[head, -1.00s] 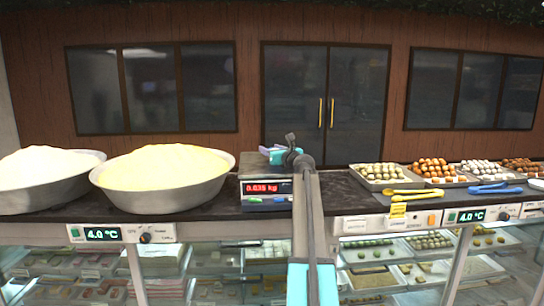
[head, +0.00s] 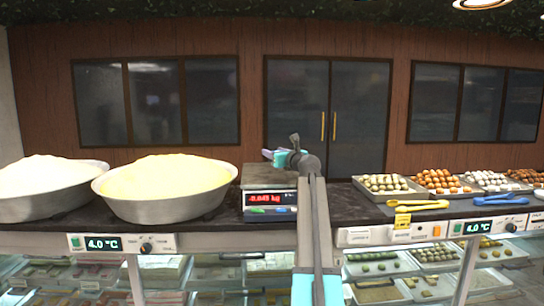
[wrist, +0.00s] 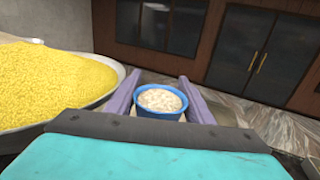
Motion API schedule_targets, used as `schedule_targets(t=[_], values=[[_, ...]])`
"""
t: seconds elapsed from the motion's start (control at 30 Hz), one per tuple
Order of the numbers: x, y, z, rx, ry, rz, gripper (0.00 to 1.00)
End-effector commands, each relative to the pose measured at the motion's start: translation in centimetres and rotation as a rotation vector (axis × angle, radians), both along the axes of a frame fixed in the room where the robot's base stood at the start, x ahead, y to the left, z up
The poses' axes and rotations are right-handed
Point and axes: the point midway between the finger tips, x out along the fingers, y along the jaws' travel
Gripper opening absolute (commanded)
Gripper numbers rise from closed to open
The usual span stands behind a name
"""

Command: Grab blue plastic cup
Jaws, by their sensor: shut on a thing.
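The blue plastic cup (wrist: 160,114) sits upright between my gripper's two purple fingers in the wrist view, filled with a pale, whitish grain-like content. My gripper (wrist: 156,84) is shut on it, one finger at each side. In the head view my gripper (head: 268,154) is held above the counter scale (head: 268,178), with a visible gap over its plate. The cup is hidden behind the gripper and arm in the head view.
A metal bowl of yellow sweets (head: 165,208) stands just left of the scale, with a bowl of white stuff (head: 35,205) beyond it. Trays of sweets (head: 390,196), yellow tongs (head: 418,204) and blue tongs (head: 500,200) lie to the right. Glass cases are below.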

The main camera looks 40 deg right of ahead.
Motion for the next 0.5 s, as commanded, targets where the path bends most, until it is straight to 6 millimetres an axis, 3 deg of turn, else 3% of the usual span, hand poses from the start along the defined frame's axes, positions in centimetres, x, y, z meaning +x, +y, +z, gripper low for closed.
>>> schedule_targets(t=[0.5], values=[[-6.6,5.2,0.6,-0.003,-0.001,-0.001,0.23]])
